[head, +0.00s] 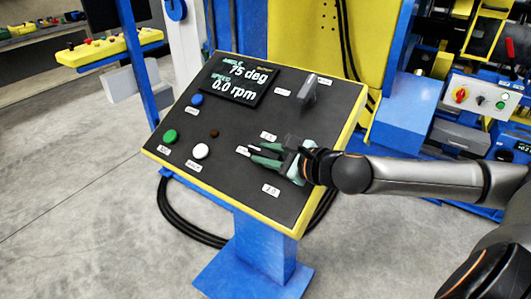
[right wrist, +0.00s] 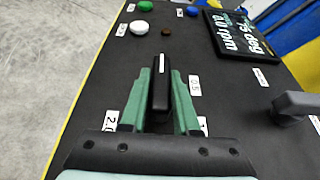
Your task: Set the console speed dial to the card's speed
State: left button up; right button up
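The dark console (head: 225,175) has a yellow rim and a sloping black panel. Its screen (head: 235,80) reads 75 deg and 0.0 rpm. My right gripper (head: 268,157) is at the lower right of the panel. In the right wrist view the black dial knob (right wrist: 161,90), with a white mark on top, sits between the green fingers (right wrist: 161,100), which look closed against its sides. A 0.5 label (right wrist: 195,85) is right of the fingers and a 2.0 label (right wrist: 110,120) left. My gripper hides the knob's base and much of the scale. I see no readable card. My left gripper is out of view.
Blue (head: 197,99), green (head: 170,136) and white (head: 200,151) buttons are on the panel's left. A grey lever (head: 309,95) stands up from the panel at upper right. A yellow and blue machine is behind. Floor left of the console is clear.

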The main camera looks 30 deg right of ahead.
grip_shut()
